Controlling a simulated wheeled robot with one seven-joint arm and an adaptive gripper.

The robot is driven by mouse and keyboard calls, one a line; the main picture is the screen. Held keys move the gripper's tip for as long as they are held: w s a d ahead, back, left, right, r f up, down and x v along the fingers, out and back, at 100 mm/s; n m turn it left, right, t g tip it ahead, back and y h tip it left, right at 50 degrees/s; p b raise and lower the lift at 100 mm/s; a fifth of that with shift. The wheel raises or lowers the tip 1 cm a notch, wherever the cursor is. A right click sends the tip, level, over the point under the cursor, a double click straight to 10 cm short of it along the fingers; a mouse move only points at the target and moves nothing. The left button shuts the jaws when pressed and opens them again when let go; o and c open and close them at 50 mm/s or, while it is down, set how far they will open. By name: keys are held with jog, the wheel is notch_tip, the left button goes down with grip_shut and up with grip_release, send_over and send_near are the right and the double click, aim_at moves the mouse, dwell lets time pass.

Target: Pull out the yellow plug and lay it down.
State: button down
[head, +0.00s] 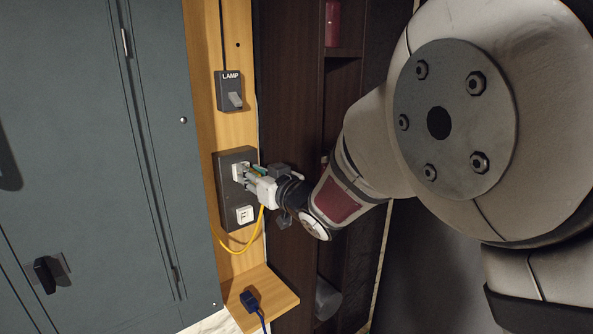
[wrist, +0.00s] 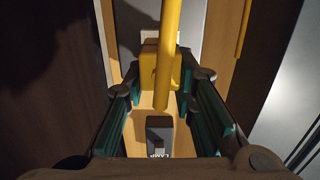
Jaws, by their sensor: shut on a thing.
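My gripper (head: 249,177) is at the upper socket of a dark grey socket box (head: 233,203) on a wooden board. In the wrist view its teal-padded fingers (wrist: 158,80) close on the two sides of the yellow plug (wrist: 149,66). The plug appears up against the white socket face; I cannot tell how deep it sits. Its yellow cord (wrist: 170,45) runs across in front of it. In the head view the gripper hides the plug, and the cord (head: 258,228) loops down below the box.
A grey switch marked LAMP (head: 230,91) is above the box and also shows in the wrist view (wrist: 159,136). The lower socket (head: 245,214) is empty. A blue plug (head: 249,300) lies on the wooden ledge (head: 279,291), which has bare room beside it. Dark shelves (head: 289,120) stand right.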

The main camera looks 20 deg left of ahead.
jog(key=shift+v, duration=1.15)
